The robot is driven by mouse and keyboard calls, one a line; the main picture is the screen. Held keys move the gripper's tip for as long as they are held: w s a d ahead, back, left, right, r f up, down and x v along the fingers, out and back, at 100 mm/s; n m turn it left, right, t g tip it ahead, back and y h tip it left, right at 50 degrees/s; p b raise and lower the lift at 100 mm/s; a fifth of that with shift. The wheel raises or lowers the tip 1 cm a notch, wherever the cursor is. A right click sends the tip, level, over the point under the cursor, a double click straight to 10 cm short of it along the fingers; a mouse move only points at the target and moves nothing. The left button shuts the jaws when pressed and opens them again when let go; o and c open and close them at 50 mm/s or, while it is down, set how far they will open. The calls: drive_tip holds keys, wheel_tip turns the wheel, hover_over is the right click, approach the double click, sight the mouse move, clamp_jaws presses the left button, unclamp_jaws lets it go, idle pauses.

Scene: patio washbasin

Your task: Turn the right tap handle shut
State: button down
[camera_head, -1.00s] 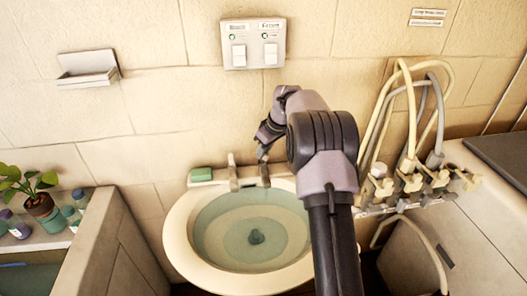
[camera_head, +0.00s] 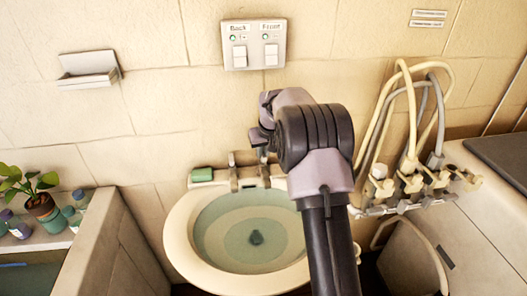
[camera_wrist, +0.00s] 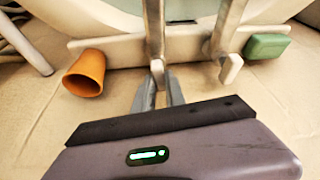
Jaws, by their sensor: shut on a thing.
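The washbasin (camera_head: 180,232) holds water, and two metal taps stand at its back rim. The left tap (camera_head: 233,172) has a pale handle (camera_wrist: 230,69), on the right in the wrist view. The right tap (camera_head: 264,172) shows left of it in the wrist view (camera_wrist: 154,25). My gripper (camera_head: 263,156) is over the right tap, pointing down. In the wrist view its two fingers (camera_wrist: 158,88) are closed around the right tap handle (camera_wrist: 157,72). The fingers partly hide the handle's lower end, and my arm hides part of the basin's right side.
A green sponge (camera_head: 202,174) lies on the rim left of the taps. An orange cup (camera_wrist: 84,74) shows beside the rim in the wrist view. Hoses (camera_head: 412,110) hang at the right. A switch plate (camera_head: 253,44) is on the wall above.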

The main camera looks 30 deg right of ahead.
drive_tip(key=shift+m+h, duration=0.3)
drive_tip(key=shift+m, duration=0.5)
drive_tip(key=c, duration=1.4)
unclamp_jaws()
drive_tip(key=shift+r, duration=0.1)
drive_tip(key=p+v, duration=0.5)
drive_tip(key=v, duration=1.2)
drive_tip(key=shift+a+r, duration=0.15)
drive_tip(key=shift+a, duration=0.05)
drive_tip(key=shift+w, duration=0.1)
